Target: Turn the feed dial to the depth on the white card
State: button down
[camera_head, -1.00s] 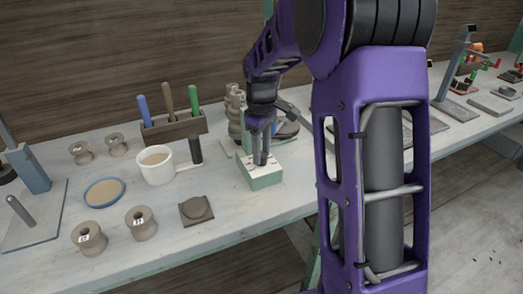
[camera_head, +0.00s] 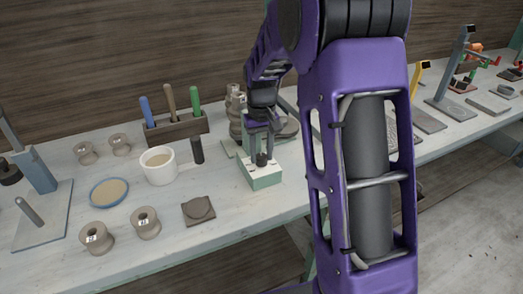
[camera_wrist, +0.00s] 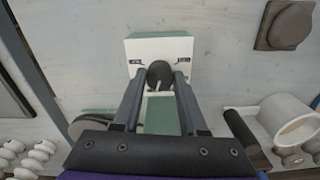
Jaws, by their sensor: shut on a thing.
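The feed dial is a dark round knob (camera_wrist: 160,74) with a pale pointer line, on the white top of a small green box (camera_head: 264,180). In the wrist view the white top (camera_wrist: 140,47) shows small dark marks on both sides of the dial, too small to read. My gripper (camera_head: 261,157) is over the box, with its fingers on either side of the dial and shut on it. It also shows in the wrist view (camera_wrist: 161,78). I cannot make out a separate white card with a depth on it.
A white mug (camera_head: 158,167), a tool rack (camera_head: 176,131) and a dark upright cylinder (camera_head: 197,151) stand left of the box. A brown tile with a disc (camera_head: 198,211) lies in front. Stacked beige spools (camera_head: 236,112) stand close behind. The bench edge is near the box.

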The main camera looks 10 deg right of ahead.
aim_at(261, 156)
jog(key=shift+r+m, duration=0.1)
jog(key=shift+m, duration=0.3)
jog(key=shift+c, duration=2.2)
grip_release()
notch_tip(261, 156, up, 17)
jog(key=p, duration=0.2)
jog(key=shift+r+p, duration=0.2)
jog(key=shift+p, duration=0.15)
